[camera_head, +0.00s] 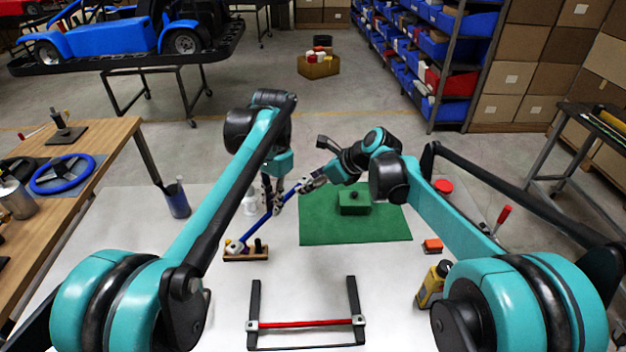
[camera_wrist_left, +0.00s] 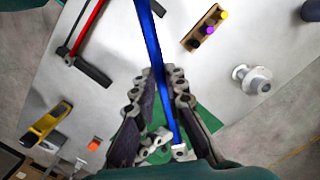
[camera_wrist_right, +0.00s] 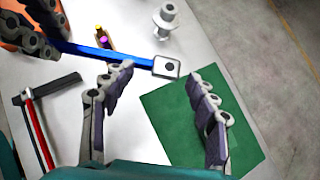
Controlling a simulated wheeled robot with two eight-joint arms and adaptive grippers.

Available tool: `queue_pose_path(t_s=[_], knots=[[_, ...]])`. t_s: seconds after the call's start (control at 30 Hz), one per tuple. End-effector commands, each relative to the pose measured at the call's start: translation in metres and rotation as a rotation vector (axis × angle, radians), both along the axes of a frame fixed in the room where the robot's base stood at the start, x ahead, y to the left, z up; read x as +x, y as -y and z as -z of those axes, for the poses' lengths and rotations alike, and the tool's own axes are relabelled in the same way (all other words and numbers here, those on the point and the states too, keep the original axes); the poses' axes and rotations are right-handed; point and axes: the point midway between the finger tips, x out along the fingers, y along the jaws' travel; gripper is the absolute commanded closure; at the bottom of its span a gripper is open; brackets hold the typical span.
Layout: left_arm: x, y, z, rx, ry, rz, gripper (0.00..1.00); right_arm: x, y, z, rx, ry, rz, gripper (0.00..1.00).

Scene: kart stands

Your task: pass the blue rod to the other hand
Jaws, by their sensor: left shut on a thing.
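The blue rod (camera_head: 262,222) is held tilted above the white table in the head view. My left gripper (camera_head: 277,203) is shut on it. In the left wrist view the rod (camera_wrist_left: 152,45) runs between the two fingers (camera_wrist_left: 160,88). My right gripper (camera_head: 309,184) is close to the rod's upper end. In the right wrist view its fingers (camera_wrist_right: 158,90) are spread apart. The rod's grey square end (camera_wrist_right: 167,68) appears near the gap between their tips, and the rod (camera_wrist_right: 110,54) passes by the left fingertip. Whether they touch is unclear.
A green mat (camera_head: 330,228) with a green block (camera_head: 354,203) lies below the right arm. A wooden peg holder (camera_head: 246,256) stands left. A black frame with a red rod (camera_head: 306,323) lies in front.

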Motion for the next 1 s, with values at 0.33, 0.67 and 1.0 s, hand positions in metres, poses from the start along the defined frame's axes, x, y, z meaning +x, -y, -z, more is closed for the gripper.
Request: queue_pose_path(t_s=[0.33, 0.67, 1.0], knots=[[0.0, 0.002, -0.001, -0.004, -0.001, 0.005, 1.0, 0.0, -0.001, 0.0, 0.0, -0.001, -0.002, 1.0], [0.0, 0.001, 0.0, -0.002, -0.001, 0.003, 0.64, 0.0, -0.001, 0.0, 0.0, 0.0, -0.001, 1.0], [0.003, 0.003, -0.03, -0.002, -0.001, 0.003, 0.64, 0.0, 0.0, 0.0, 0.001, 0.001, 0.0, 1.0]])
